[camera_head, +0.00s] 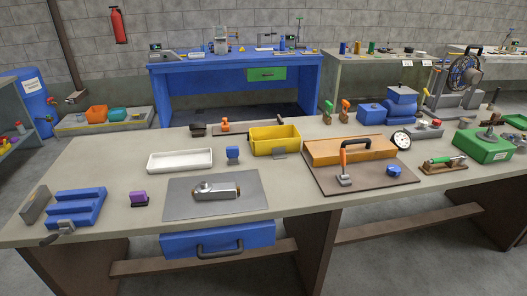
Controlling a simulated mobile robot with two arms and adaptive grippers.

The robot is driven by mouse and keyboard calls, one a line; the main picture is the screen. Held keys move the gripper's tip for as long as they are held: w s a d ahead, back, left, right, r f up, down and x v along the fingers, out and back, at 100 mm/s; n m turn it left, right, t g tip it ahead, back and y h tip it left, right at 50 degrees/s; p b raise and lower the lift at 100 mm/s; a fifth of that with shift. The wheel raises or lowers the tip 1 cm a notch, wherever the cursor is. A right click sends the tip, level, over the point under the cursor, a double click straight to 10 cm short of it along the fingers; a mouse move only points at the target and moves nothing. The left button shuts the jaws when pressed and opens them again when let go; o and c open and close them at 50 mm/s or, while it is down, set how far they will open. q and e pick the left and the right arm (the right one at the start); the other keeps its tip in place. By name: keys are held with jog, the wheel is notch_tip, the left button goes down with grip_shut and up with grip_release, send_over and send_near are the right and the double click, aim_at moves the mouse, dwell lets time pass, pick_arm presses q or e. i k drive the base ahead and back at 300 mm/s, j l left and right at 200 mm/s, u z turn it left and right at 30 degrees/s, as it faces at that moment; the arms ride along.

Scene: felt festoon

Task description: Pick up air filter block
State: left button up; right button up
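No thing is clearly recognisable as the air filter block, and I cannot tell which item it is. Several block-like things lie on the long workbench (130,165). A small blue block (232,153) stands right of a white tray (180,160). A purple block (138,198) with a dark base sits near the front left. A grey-brown block (36,204) lies at the left end beside a blue stepped block (76,208). A metal device (216,189) lies on a grey plate (180,209). Neither gripper is in view.
A yellow bin (275,139) and an orange box with a handle (325,152) stand mid-bench. A green box (483,146) is at the right. A blue drawer (217,240) hangs under the front edge.

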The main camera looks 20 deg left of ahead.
aim_at(224, 190)
jog(key=i+l+u, duration=0.2)
jog(key=i+u, duration=0.15)
jog(key=i+l+u, duration=0.55)
jog(key=l+u, duration=0.15)
